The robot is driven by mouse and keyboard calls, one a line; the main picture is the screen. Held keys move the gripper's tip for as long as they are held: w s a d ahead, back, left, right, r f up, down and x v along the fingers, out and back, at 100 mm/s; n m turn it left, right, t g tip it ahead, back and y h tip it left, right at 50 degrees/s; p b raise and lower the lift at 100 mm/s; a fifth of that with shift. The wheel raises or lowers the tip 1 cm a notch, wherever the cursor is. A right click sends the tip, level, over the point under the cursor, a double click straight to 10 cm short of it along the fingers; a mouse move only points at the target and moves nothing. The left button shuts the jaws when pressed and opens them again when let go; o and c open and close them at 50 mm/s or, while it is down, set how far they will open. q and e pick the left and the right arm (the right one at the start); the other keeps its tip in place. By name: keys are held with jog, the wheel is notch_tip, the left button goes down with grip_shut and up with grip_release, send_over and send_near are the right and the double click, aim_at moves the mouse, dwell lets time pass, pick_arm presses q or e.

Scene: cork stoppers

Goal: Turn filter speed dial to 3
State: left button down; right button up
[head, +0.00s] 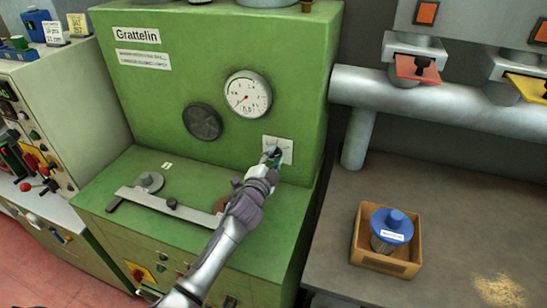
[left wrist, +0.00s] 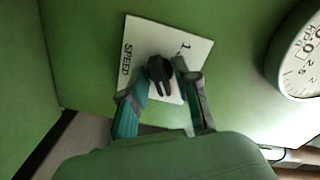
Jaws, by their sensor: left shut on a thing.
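The speed dial is a black knob (left wrist: 161,76) on a white plate (left wrist: 190,48) fixed to the front of the green machine. The left wrist view shows the word SPEED and a 1 on the plate; other markings are hidden or unclear. In the head view the plate (head: 286,147) is low on the right of the machine's face. My left gripper (head: 271,156) is at the plate, and in the left wrist view its two fingers (left wrist: 163,88) are closed around the knob. My right gripper is in neither view.
A round gauge (head: 248,94) and a dark round disc (head: 203,121) are on the green machine (head: 220,60). A grey bar (head: 165,204) lies on its lower ledge. A box (head: 388,263) with a blue-topped filter (head: 391,225) stands on the right bench. A thick pipe (head: 440,100) runs above.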

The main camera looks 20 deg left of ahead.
pick_arm(q)
jog(key=shift+m, duration=0.4)
jog(key=c, duration=1.2)
grip_release()
jog(key=shift+o, duration=0.2)
jog(key=shift+s, duration=0.1)
jog(key=s, duration=1.1)
jog(key=shift+s+a, duration=0.25)
jog(key=shift+s, duration=0.15)
